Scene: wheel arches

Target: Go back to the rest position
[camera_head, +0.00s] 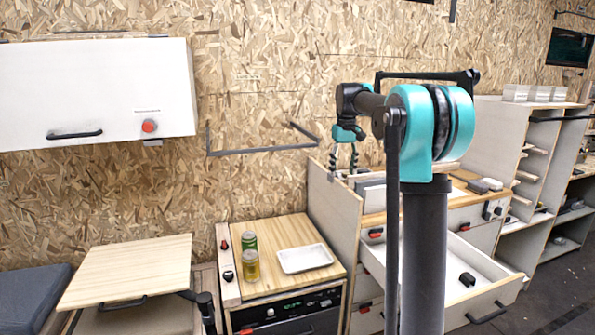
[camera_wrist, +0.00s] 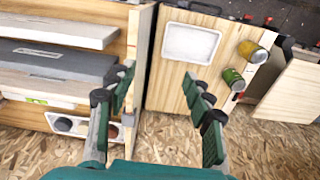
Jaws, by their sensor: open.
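My gripper (camera_head: 344,166) is open and empty in the head view, held in the air in front of the chipboard wall, right of the small wooden counter. In the wrist view my gripper (camera_wrist: 160,108) shows its two fingers spread wide with nothing between them. My arm stands in the middle of the head view and hides part of the cabinet behind it. Below and left of the gripper, a green can (camera_head: 249,241), a yellow can (camera_head: 251,266) and a white tray (camera_head: 305,258) stand on the wooden counter (camera_head: 285,236).
An open drawer (camera_head: 455,283) sticks out from the cabinet (camera_head: 337,212) at the right, with a small black item (camera_head: 467,279) inside. A white wall cabinet (camera_head: 95,90) hangs at the upper left. A wooden board (camera_head: 130,268) sits at the lower left. Open shelves (camera_head: 535,165) stand far right.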

